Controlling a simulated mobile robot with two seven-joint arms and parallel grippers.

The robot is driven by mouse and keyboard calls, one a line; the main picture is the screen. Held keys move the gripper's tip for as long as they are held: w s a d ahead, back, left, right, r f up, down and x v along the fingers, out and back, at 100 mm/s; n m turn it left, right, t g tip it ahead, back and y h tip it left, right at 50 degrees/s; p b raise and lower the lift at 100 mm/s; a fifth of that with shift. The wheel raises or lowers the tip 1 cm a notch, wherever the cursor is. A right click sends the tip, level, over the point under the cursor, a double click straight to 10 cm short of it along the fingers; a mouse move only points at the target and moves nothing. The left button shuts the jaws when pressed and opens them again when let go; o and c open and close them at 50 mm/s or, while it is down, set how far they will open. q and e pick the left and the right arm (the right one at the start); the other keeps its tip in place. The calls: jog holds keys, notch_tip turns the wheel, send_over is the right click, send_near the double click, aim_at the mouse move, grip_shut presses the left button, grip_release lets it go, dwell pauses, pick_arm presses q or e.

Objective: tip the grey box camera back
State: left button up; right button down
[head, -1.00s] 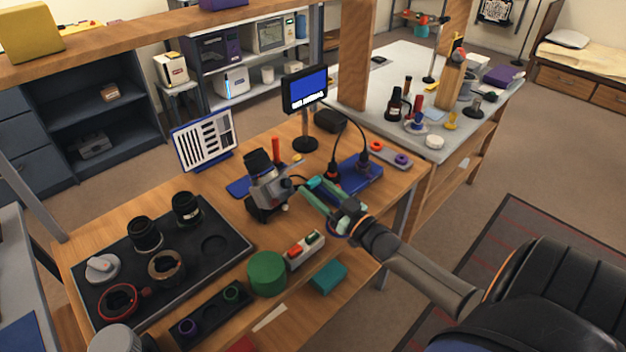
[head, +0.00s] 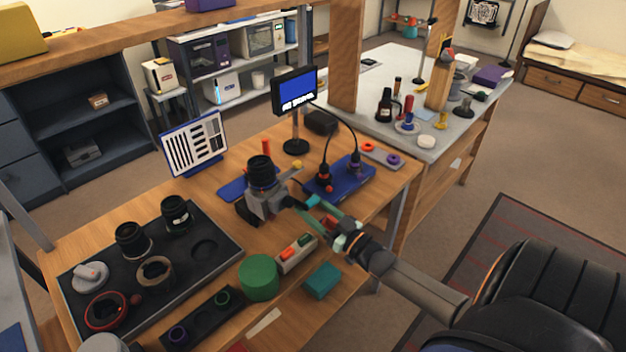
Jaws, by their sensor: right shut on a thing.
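The grey box camera (head: 268,203) sits on the wooden bench in the head view, in a dark cradle (head: 246,212). Its black lens (head: 261,172) points up. My right gripper (head: 293,202) reaches in from the right and is shut at the camera's right side; the exact contact is small and partly hidden. My left gripper is not in view.
A black tray (head: 215,278) with lens parts lies to the left. A green cylinder (head: 258,278) and a button box (head: 296,254) stand in front. A monitor (head: 294,92), a striped chart (head: 195,143) and a blue base with cables (head: 340,180) are behind.

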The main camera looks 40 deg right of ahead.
jog(key=shift+d+f, duration=0.2)
jog(key=shift+d, duration=0.05)
jog(key=c, duration=0.6)
grip_release()
jog(key=shift+w, duration=0.15)
jog(key=shift+o, duration=1.2)
jog(key=shift+w, duration=0.1)
jog(key=shift+s, duration=0.2)
jog(key=s+f, duration=0.1)
jog(key=s, duration=1.1)
jog(key=shift+d+f, duration=0.3)
jog(key=shift+d, duration=0.15)
jog(key=shift+s, duration=0.1)
